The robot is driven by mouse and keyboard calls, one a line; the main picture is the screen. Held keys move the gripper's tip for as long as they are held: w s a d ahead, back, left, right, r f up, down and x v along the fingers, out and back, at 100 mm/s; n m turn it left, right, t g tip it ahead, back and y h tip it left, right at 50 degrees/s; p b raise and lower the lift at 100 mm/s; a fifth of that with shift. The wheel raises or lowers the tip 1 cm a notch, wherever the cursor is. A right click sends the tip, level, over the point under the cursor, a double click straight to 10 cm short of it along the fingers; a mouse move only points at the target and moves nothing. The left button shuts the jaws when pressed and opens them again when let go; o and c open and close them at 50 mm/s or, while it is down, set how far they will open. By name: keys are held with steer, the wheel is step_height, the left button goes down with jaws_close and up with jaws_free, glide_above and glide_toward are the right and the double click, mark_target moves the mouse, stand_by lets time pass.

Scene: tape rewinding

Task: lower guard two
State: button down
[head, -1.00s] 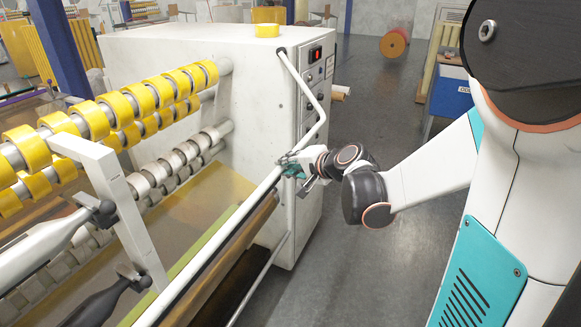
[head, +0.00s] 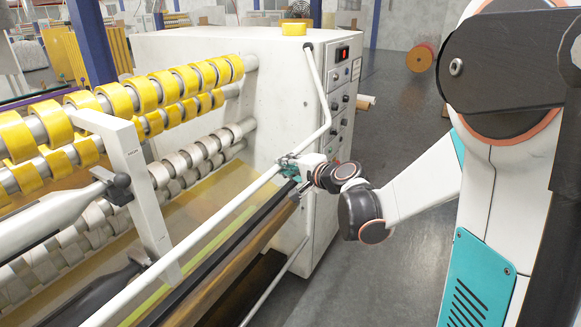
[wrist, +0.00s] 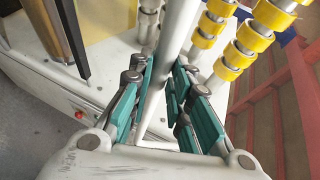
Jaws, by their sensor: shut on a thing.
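The guard is a white tubular bar (head: 226,208) with a bent arm (head: 318,90) on the machine's end cabinet. It slants across the front of the tape rollers. My gripper (head: 290,166) is shut on this bar near its cabinet end, just below the bend. In the wrist view the teal-padded fingers (wrist: 163,84) stand on both sides of the bar (wrist: 178,35). The bar's near end runs out of the head view at the bottom.
The white cabinet (head: 215,75) has a control panel with a red switch (head: 343,53). Yellow tape rolls (head: 143,95) fill the upper shafts. A white upright bracket (head: 125,165) stands at the left.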

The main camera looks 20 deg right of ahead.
steer(key=shift+s+a+f, duration=0.15)
steer(key=shift+a+f, duration=0.05)
steer(key=shift+f, duration=0.1)
steer(key=c, duration=1.8)
jaws_free()
steer(key=o, duration=0.3)
steer(key=shift+w+a+f, duration=0.1)
steer(key=shift+w+f, duration=0.05)
steer(key=shift+w, duration=0.2)
steer(key=shift+v, duration=3.9)
